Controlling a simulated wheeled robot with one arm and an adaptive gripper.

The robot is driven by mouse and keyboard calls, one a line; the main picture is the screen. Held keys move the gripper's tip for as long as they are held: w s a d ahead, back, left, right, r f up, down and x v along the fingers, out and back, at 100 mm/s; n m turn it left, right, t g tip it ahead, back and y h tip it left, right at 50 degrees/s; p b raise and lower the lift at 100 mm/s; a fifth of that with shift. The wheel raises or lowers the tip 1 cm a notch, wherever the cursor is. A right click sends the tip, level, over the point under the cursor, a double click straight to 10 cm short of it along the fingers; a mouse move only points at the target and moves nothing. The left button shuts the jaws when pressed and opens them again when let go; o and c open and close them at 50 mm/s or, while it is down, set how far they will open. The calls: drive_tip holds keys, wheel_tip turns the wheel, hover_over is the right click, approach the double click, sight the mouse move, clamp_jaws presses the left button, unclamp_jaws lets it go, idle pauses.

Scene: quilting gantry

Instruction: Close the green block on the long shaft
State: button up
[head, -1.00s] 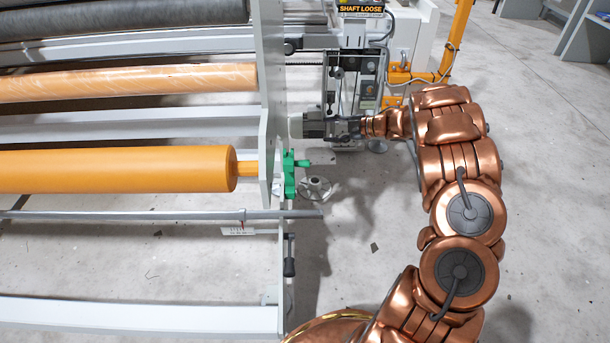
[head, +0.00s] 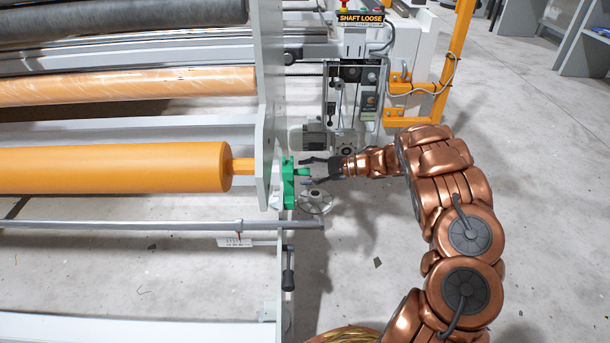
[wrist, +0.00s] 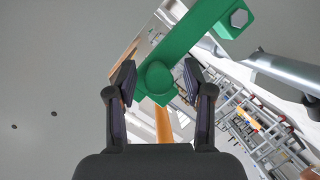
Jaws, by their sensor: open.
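The green block (head: 288,183) sits at the right end of the long shaft (head: 243,166), against the grey upright frame plate. A short green knob (head: 303,171) sticks out from it to the right. My gripper (head: 308,171) is open, with its fingers above and below the knob. In the wrist view the green block (wrist: 185,42) runs diagonally across the top, and its round knob end (wrist: 159,77) lies between the fingertips of my open gripper (wrist: 159,82). I cannot tell whether a finger touches it.
A large orange roll (head: 115,168) is on the shaft. A thin grey bar (head: 150,224) with a white tag runs below it and sticks out past the frame. A sign (head: 361,18) reads "SHAFT LOOSE".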

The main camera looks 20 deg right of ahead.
drive_tip(key=shift+w+a+f, duration=0.1)
drive_tip(key=shift+w+a, duration=0.15)
drive_tip(key=shift+a, duration=0.1)
clamp_jaws()
idle(0.3)
